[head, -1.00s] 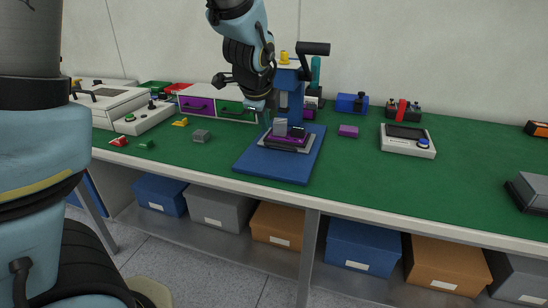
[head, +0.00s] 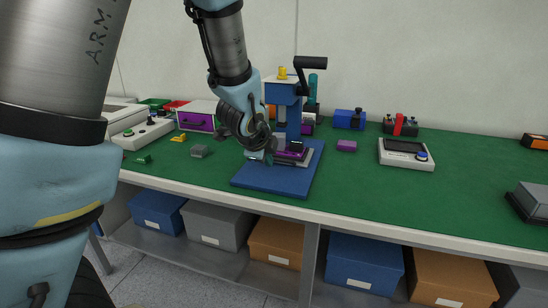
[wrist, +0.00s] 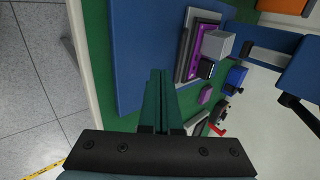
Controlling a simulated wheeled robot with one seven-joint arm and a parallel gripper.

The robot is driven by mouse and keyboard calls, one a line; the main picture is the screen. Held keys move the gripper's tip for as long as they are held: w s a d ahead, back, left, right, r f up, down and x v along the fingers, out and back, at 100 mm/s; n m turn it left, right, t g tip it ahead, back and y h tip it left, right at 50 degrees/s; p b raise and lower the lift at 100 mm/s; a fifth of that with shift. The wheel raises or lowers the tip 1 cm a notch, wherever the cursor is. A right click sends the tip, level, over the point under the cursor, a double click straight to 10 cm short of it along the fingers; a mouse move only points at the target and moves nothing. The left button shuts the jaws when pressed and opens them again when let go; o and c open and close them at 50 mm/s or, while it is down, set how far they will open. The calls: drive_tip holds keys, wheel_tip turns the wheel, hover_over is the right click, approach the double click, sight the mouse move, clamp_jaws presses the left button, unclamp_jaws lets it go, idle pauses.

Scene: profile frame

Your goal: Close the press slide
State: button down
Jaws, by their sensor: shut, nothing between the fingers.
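The press (head: 283,93) is blue, with a black lever handle (head: 311,63) at its top and a flat blue base plate (head: 268,178). The press slide, a grey plate (head: 306,160) with a purple nest (head: 290,155), lies on the base plate in front of the column. In the wrist view the slide (wrist: 186,52) carries a light grey block (wrist: 217,43) and a small black block (wrist: 207,69). My gripper (wrist: 160,74) is shut and empty, low over the base plate, beside the slide's near edge. In the head view my wrist partly hides the slide and the gripper (head: 271,153).
A purple block (head: 346,146) and a grey device with a screen (head: 406,154) stand right of the press. A grey block (head: 199,151) and a drawer unit (head: 196,119) are at left. The green bench (head: 380,190) is clear at front right.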

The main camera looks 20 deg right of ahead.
drive_tip(key=shift+w+d+f+p, duration=0.25)
drive_tip(key=shift+w+d+f, duration=0.15)
drive_tip(key=shift+w+d, duration=0.25)
drive_tip(key=shift+w+d+f+p, duration=0.25)
drive_tip(key=shift+w+d+f, duration=0.1)
drive_tip(key=shift+w+d, duration=0.25)
drive_tip(key=shift+w+d+f+p, duration=0.25)
drive_tip(key=shift+w+d+f, duration=0.2)
drive_tip(key=shift+w, duration=0.25)
drive_tip(key=w+d, duration=0.3)
drive_tip(key=shift+p, duration=0.3)
drive_tip(key=shift+a, duration=0.1)
